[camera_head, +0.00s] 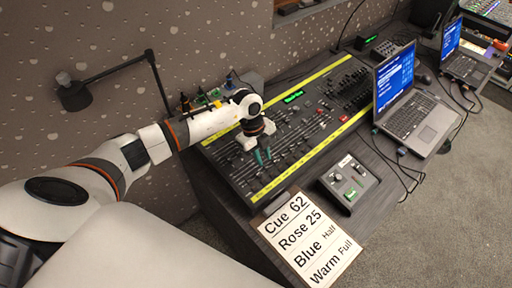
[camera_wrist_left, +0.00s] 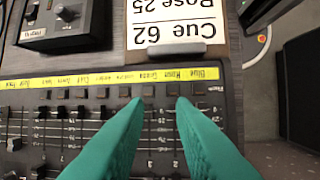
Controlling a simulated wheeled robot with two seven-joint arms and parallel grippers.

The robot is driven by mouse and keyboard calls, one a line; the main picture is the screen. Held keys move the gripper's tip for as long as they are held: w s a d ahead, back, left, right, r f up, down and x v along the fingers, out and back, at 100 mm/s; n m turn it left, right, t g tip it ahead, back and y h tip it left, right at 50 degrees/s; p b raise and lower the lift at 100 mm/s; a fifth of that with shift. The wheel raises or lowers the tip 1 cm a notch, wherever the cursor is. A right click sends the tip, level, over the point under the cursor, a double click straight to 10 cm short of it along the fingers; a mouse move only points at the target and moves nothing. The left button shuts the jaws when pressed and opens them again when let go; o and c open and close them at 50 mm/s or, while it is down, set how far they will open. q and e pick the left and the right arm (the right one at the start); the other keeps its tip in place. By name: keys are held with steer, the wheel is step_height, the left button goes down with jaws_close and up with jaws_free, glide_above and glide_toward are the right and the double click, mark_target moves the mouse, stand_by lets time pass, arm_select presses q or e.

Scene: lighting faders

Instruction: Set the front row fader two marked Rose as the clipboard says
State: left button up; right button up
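The lighting desk (camera_head: 228,163) is a long black console with rows of faders and a yellow label strip along its near edge. In the left wrist view the Rose label (camera_wrist_left: 172,74) appears upside down, between Blue and Green. I cannot clearly make out the Rose fader cap. The clipboard (camera_head: 307,238) reads Cue 62, Rose 25, Blue Half, Warm Full. My left gripper (camera_head: 263,156) is over the near left part of the desk. In the left wrist view its teal fingers (camera_wrist_left: 161,101) are apart with nothing held, around the Rose and Green columns. My right gripper is out of view.
Two laptops (camera_head: 408,115) (camera_head: 468,62) with cables stand farther right. A black desk lamp (camera_head: 75,96) and small coloured items (camera_head: 208,97) are behind the desk. Open carpet lies at the right.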

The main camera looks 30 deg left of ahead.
mark_target(257, 173)
arm_select(q)
steer(key=shift+n+y, duration=0.3)
steer(key=shift+y, duration=0.5)
steer(key=f+b, duration=0.2)
steer(key=a+f+b, duration=0.1)
steer(key=f, duration=0.2)
steer(key=a+f+b, duration=0.1)
steer(key=f+b, duration=0.1)
steer(key=shift+s+f+b, duration=0.2)
steer(key=shift+s+b, duration=0.05)
steer(key=shift+b, duration=0.1)
steer(key=shift+d+f+b, duration=0.2)
steer(key=shift+f+b, duration=0.1)
steer(key=shift+f, duration=0.3)
steer(key=shift+c, duration=0.2)
steer(key=c, duration=0.4)
